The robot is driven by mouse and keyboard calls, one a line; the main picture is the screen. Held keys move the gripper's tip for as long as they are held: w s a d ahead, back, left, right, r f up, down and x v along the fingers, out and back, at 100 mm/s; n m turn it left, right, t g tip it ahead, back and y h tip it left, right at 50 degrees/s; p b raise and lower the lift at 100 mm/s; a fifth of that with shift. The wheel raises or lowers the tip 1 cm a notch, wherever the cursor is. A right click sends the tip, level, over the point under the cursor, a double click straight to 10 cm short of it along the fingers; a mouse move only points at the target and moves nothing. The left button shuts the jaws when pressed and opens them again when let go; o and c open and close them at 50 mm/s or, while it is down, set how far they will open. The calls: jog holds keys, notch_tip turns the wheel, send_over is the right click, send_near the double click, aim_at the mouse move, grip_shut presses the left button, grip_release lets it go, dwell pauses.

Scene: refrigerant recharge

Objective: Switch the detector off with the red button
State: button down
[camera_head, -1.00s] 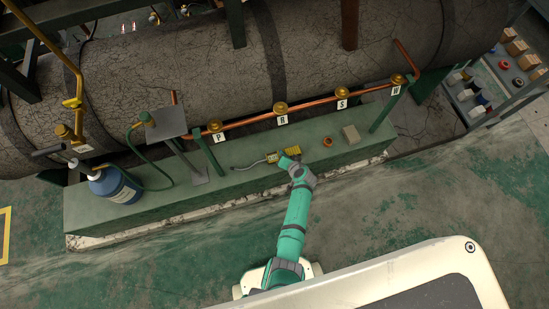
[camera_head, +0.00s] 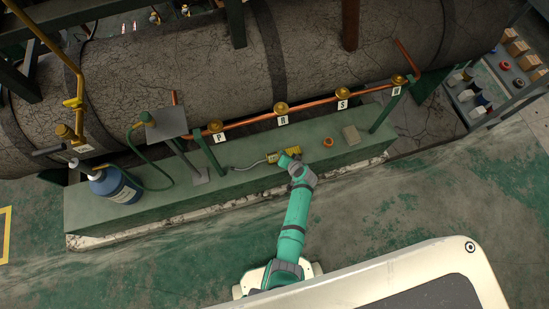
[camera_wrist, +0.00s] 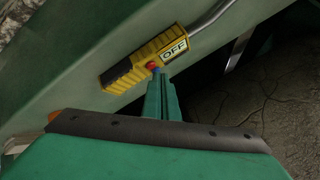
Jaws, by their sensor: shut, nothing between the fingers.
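The yellow detector (camera_wrist: 155,58) lies on the green ledge, with a ribbed body, a dark end and a grey probe leading off. A white panel on it reads OFF. The red button (camera_wrist: 152,65) is beside that panel. My gripper (camera_wrist: 158,76) is shut and empty, its fingertips right at the button and covering part of it. I cannot tell whether they press it or just touch. In the head view my gripper (camera_head: 286,160) partly hides the detector (camera_head: 272,157).
The green ledge (camera_head: 235,180) runs below a copper pipe (camera_head: 310,104) with several labelled brass valves. A blue cylinder (camera_head: 120,188) with a hose stands at the left. An orange ring (camera_head: 327,142) and a grey block (camera_head: 351,134) lie right of the detector.

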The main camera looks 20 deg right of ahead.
notch_tip(320, 180, up, 6)
dwell(0.7)
dwell(0.4)
jog(key=s+a+r+n+t+h, duration=0.1)
jog(key=s+a+r, duration=0.3)
jog(key=s, duration=0.6)
jog(key=s+a+r+n+h, duration=0.2)
jog(key=s+a, duration=0.3)
jog(key=s, duration=0.5)
jog(key=s+a+r+n+t, duration=0.1)
jog(key=s+r, duration=0.3)
jog(key=r, duration=0.5)
jog(key=s+a+r+n+t+y, duration=0.1)
jog(key=s+a+r, duration=0.3)
jog(key=r, duration=0.6)
jog(key=s+a+r+n+t, duration=0.2)
jog(key=s+r, duration=0.4)
jog(key=r, duration=0.3)
jog(key=shift+a+r+t+y, duration=0.3)
jog(key=shift+a+t+y, duration=0.1)
jog(key=shift+a+t, duration=0.15)
